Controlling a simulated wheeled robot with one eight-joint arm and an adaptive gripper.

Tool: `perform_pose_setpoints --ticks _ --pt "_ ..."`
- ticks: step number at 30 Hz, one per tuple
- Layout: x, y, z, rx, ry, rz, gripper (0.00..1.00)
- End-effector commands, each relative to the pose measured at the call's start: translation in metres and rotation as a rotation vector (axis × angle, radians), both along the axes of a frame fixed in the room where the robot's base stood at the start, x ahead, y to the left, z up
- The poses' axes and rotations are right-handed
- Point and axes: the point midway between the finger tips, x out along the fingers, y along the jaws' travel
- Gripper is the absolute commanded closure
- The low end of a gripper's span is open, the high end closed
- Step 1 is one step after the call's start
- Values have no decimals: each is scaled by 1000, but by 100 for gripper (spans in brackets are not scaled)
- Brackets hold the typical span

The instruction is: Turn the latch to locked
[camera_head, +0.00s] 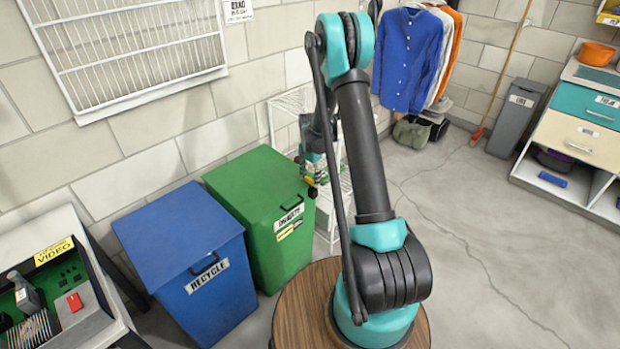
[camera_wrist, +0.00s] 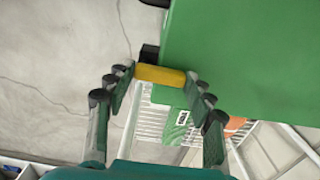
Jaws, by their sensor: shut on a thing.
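The latch shows in the wrist view as a short yellow bar (camera_wrist: 160,74) with a black block (camera_wrist: 150,54) beside it, at the edge of the green bin (camera_wrist: 240,50). My gripper (camera_wrist: 159,76) has its fingertips at the two ends of the yellow bar and is shut on it. In the head view my gripper (camera_head: 311,182) hangs at the right side of the green bin (camera_head: 258,185), partly hidden by my arm. A small yellow and black piece (camera_head: 312,191) shows at its tips. I cannot read whether the latch is locked or unlocked.
A blue bin (camera_head: 190,255) stands left of the green one. A white wire rack (camera_head: 292,103) is behind my arm. A round wooden table top (camera_head: 300,305) is around my base. Drawers (camera_head: 575,140) stand at the far right. The floor (camera_head: 480,240) between is clear.

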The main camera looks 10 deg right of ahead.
Motion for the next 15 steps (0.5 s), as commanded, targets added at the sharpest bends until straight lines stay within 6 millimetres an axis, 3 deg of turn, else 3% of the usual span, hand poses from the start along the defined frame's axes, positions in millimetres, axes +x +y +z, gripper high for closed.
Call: perform_pose_setpoints --ticks 11,12,15 --pt "1 0 0 0 -1 -5 76" --pt "1 0 0 0 -1 -4 43" --pt "0 0 0 0 -1 -4 31"
